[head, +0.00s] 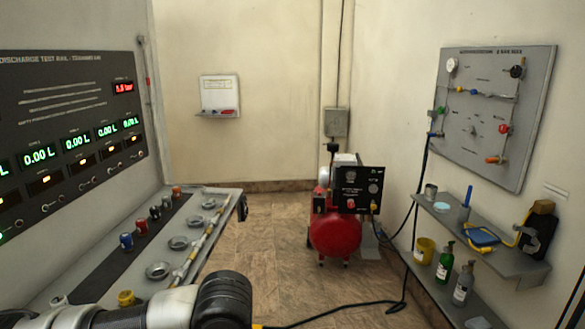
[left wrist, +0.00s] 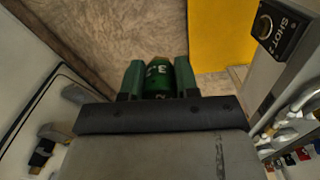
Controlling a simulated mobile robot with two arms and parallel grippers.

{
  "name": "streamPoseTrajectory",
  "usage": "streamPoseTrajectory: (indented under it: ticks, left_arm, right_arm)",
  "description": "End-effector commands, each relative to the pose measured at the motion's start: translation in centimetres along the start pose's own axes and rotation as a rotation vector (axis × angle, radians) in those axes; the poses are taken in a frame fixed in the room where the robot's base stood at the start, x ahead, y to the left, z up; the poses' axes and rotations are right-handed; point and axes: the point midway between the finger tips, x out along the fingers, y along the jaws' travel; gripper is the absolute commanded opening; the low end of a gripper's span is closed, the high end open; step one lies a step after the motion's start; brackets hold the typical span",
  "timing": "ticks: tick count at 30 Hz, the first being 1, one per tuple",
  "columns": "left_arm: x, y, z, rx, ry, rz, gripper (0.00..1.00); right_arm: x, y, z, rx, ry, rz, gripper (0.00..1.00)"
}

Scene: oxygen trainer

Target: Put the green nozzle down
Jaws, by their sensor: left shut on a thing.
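The green nozzle (left wrist: 159,80) shows in the left wrist view between the two fingers of my left gripper (left wrist: 159,83). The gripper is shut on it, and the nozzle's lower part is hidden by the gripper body. Pale markings show on its side. In the head view my left arm crosses the bottom edge; its gripper and the green nozzle cannot be made out there. My right gripper is in neither view.
The bench (head: 213,193) at left holds a black strip with coloured nozzles, including a blue one (head: 125,241) and a red one (head: 141,227), beside several metal rings (head: 178,243). A red compressor (head: 336,234) stands on the floor. A shelf (head: 478,240) holds bottles nearby.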

Motion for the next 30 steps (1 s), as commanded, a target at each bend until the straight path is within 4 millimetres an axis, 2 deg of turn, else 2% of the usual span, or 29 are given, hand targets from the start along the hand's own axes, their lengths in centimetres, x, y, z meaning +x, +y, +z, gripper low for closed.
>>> streamPoseTrajectory:
  ticks: [3,11,18,21,23,30]
  left_arm:
    - [0.3,0.2,0.3,0.096,0.000,0.001,0.06]
    - [0.7,-4.3,-0.2,-0.017,0.000,-0.001,0.06]
    - [1.0,-9.1,-0.3,-0.133,0.001,-0.001,0.06]
    - [1.2,-10.4,-0.1,-0.163,0.001,0.000,0.06]
    - [1.6,-10.7,0.2,-0.171,-0.002,0.000,0.06]
    - [5.4,-10.4,3.2,-0.175,-0.004,0.000,0.06]
  right_arm:
    - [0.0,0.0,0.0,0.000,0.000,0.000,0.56]
    - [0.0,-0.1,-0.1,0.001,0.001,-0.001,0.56]
    - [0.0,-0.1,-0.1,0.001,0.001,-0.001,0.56]
    - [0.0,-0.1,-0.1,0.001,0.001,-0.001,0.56]
    - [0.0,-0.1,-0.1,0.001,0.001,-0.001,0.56]
    - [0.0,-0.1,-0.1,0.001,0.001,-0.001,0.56]
